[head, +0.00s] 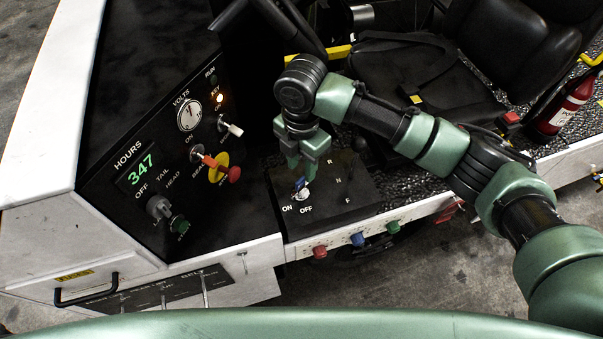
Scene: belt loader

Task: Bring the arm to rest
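My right arm reaches in from the right side of the head view, over the vehicle's floor and seat area. Its green gripper (302,170) points down just above the ignition key (300,186), which has a blue head and sits in the switch marked ON and OFF on a black panel (345,206). The fingertips are very close to the key. I cannot tell whether they touch it or how far apart they are. My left gripper is not in view.
A dashboard with a lit "347" hours display (140,168), a volts gauge (189,115) and a red-and-yellow knob (219,170) stands left. A steering wheel (290,25), black seat (415,75) and fire extinguisher (562,105) are nearby. Coloured buttons (357,239) line the front edge.

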